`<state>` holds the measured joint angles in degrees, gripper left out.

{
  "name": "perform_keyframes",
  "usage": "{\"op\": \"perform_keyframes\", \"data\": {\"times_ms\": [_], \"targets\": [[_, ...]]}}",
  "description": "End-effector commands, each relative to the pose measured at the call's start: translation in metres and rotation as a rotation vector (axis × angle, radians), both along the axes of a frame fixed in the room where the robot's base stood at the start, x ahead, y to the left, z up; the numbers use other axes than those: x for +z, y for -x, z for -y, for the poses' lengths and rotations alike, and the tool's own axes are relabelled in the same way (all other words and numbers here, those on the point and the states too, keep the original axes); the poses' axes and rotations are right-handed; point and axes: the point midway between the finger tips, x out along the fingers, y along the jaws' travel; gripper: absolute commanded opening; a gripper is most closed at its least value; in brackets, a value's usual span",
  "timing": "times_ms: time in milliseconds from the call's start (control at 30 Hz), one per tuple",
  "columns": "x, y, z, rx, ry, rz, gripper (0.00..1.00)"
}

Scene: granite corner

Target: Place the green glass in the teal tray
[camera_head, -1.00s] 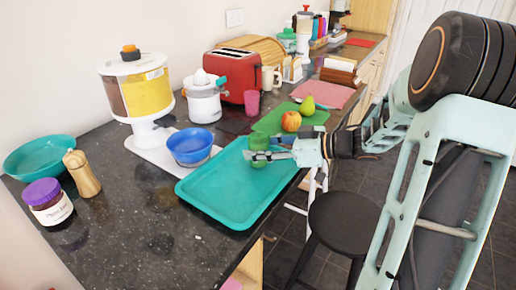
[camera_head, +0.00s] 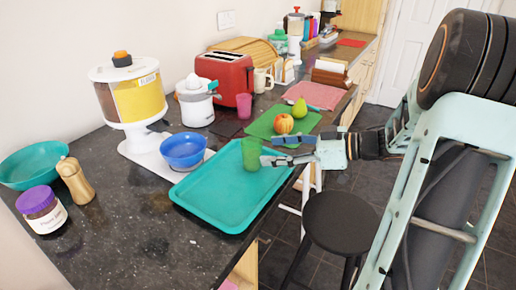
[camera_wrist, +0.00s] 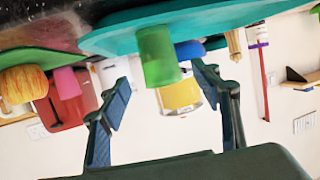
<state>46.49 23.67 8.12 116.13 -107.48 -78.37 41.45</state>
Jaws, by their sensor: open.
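The green glass (camera_head: 251,154) stands upright in the teal tray (camera_head: 215,205), near its far right part. My gripper (camera_head: 270,150) is open and empty just to the right of the glass, its fingers pointing toward it. In the wrist view, which looks upside down, the glass (camera_wrist: 158,56) shows beyond the open fingertips (camera_wrist: 160,78), between them and apart from them. The underside or edge of the tray (camera_wrist: 120,40) shows there too.
A blue bowl (camera_head: 184,150) is left of the tray. A green board (camera_head: 262,126) with an apple (camera_head: 284,124) and a pear (camera_head: 300,108) lies behind my gripper. A black stool (camera_head: 341,222) stands on the floor beside the counter.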

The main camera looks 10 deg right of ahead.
Motion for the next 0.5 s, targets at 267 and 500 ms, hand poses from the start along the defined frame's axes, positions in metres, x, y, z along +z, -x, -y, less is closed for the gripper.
{"op": "perform_keyframes", "data": {"times_ms": [267,500], "targets": [[0.013,0.021,0.033,-0.001,0.001,0.001,0.58],[0.013,0.025,0.038,0.0,0.001,-0.001,0.58]]}}
